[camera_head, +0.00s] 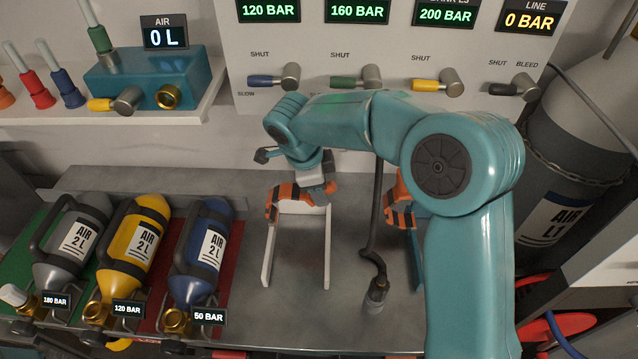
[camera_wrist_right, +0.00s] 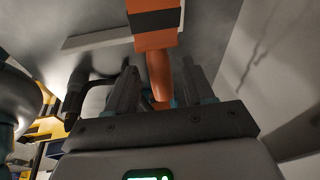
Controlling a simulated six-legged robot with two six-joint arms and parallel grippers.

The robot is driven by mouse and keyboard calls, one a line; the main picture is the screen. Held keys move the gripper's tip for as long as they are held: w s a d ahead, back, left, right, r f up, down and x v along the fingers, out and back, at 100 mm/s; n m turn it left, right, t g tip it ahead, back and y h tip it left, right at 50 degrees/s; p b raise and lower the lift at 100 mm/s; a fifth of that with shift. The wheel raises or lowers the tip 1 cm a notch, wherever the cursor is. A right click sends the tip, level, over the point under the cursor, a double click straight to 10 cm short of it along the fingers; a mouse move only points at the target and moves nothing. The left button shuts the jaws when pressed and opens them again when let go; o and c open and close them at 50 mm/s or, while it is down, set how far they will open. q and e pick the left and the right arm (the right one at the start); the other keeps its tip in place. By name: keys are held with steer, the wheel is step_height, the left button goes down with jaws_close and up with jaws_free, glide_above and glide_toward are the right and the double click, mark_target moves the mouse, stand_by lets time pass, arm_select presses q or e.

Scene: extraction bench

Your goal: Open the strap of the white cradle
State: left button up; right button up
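The white cradle (camera_head: 327,250) stands on the grey bench, with two long side rails and a low back. An orange strap with dark bands (camera_head: 274,205) is at its back end, partly hidden by my right arm and wrist. My right gripper (camera_head: 312,188) is at the strap, above the cradle's back. In the right wrist view, its dark fingers (camera_wrist_right: 160,88) are apart, with a narrow orange part (camera_wrist_right: 160,72) visible between them and gaps at both sides. The strap's wider orange and black part (camera_wrist_right: 155,22) shows beyond. My left gripper is not in view.
A second orange strap (camera_head: 399,205) is right of the white cradle. A dark hose (camera_head: 374,235) ends in a fitting (camera_head: 376,296) on the bench. Grey, yellow (camera_head: 136,240) and blue (camera_head: 203,245) bottles lie left. A valve panel (camera_head: 390,48) stands behind.

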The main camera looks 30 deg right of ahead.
steer(key=v, duration=1.6)
steer(key=shift+r, duration=0.15)
steer(key=shift+w+a, duration=0.1)
steer(key=a+f+n+y+p, duration=0.1)
steer(key=a+f+n+y, duration=0.15)
steer(key=a+n, duration=0.2)
steer(key=s+d+m+t+y+p, duration=0.1)
steer(key=s+d+m+y+p, duration=0.1)
steer(key=d, duration=0.6)
steer(key=s+d+m+t+y+p, duration=0.1)
steer(key=s+d+m+t+y, duration=0.15)
steer(key=d, duration=0.45)
steer(key=shift+n+g, duration=0.3)
steer(key=shift+g, duration=0.05)
steer(key=x, duration=1)
steer(key=p+x, duration=0.1)
steer(key=x, duration=0.4)
steer(key=shift+d, duration=0.3)
steer(key=shift+c, duration=0.4)
